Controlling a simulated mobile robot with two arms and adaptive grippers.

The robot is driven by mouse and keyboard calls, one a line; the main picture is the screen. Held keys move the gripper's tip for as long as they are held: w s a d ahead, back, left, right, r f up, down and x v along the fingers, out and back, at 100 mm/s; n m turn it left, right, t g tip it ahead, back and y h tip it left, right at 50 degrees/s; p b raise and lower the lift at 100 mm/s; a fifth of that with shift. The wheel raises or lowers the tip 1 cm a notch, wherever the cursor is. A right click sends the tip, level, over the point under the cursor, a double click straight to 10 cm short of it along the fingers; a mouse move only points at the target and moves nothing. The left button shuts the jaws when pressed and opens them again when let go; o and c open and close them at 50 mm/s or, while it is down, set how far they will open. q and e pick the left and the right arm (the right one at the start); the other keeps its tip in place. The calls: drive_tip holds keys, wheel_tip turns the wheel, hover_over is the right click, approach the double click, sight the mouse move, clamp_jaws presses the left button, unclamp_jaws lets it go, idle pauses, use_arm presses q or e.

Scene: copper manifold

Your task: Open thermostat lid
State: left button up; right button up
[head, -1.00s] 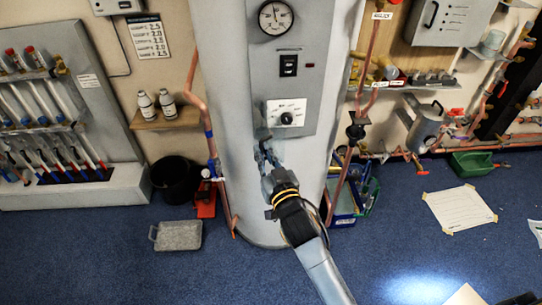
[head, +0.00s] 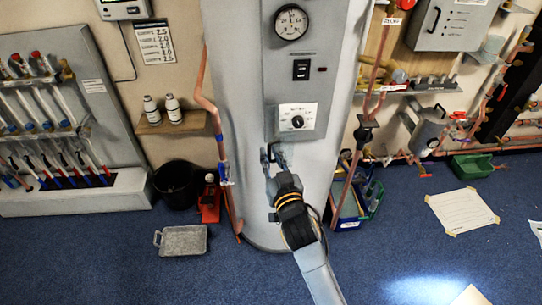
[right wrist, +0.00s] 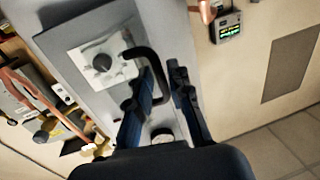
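The tall grey-white tank (head: 235,120) has a grey panel (head: 277,88) with a white plate and black thermostat dial (head: 297,122). The dial also shows in the right wrist view (right wrist: 103,62). A black curved handle (right wrist: 147,62) stands out from the panel beside the dial. My right gripper (head: 273,156) is just below and left of the dial in the head view. In the right wrist view its fingers (right wrist: 168,92) are apart, with the handle's end close to the left finger. I cannot tell whether they touch. My left gripper is not in view.
A gauge (head: 291,22) and black switch (head: 301,69) sit above the dial. Copper pipes (head: 208,95) run along both sides of the tank. A black bucket (head: 178,184) and grey tray (head: 182,240) are on the blue floor at left. Floor at front is mostly clear.

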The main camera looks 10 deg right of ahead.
drive_tip(key=shift+s, duration=0.1)
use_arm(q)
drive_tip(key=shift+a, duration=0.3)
use_arm(e)
drive_tip(key=s+d, duration=0.1)
drive_tip(key=s, duration=1)
drive_tip(key=shift+s+d, duration=0.35)
